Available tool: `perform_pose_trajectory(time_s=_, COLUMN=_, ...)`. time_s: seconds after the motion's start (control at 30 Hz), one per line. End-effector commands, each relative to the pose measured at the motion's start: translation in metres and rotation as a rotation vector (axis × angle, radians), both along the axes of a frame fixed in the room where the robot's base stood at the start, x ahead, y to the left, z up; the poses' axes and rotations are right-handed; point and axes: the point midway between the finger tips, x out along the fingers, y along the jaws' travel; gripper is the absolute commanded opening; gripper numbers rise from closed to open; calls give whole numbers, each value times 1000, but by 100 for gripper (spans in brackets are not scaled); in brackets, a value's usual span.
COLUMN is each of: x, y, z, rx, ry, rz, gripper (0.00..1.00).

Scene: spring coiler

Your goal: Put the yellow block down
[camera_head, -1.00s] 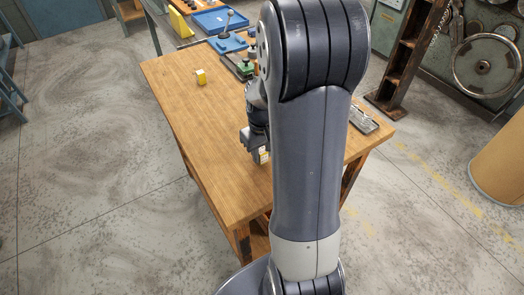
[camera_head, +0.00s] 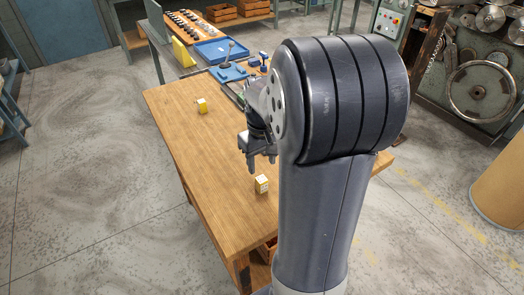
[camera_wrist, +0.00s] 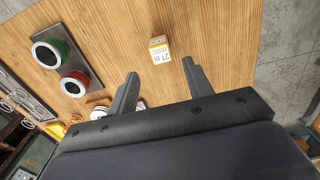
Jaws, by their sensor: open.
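A small yellow block (camera_head: 261,184) with a white label stands on the wooden table near its right front edge. In the wrist view the block (camera_wrist: 158,48) shows its printed white face, just beyond the fingertips. My gripper (camera_head: 262,165) is above and behind the block, apart from it. In the wrist view my gripper (camera_wrist: 160,68) has its two fingers spread with nothing between them. A second yellow block (camera_head: 202,105) stands farther back on the left of the table.
The wooden table (camera_head: 205,150) is clear at its middle and left. A grey plate with red and green ringed round parts (camera_wrist: 67,62) lies on the tabletop. Behind are a blue tray (camera_head: 220,50) and a yellow upright piece (camera_head: 183,53). My arm hides the table's right side.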

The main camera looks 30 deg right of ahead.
Motion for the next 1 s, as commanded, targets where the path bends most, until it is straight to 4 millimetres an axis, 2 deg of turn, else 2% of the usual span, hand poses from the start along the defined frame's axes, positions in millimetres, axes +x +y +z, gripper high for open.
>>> perform_pose_trajectory(time_s=0.1, x=1, y=0, z=20, rx=-1, ry=-3, rz=0, gripper=48)
perform_pose_trajectory(time_s=0.23, x=0, y=0, z=32, rx=0, ry=-1, rz=0, gripper=48)
perform_pose_trajectory(time_s=0.7, x=1, y=4, z=34, rx=0, ry=1, rz=28, gripper=48)
perform_pose_trajectory(time_s=0.87, x=7, y=29, z=24, rx=1, ry=2, rz=246, gripper=48)
perform_pose_trajectory(time_s=1.0, x=13, y=70, z=9, rx=0, ry=2, rz=607, gripper=48)
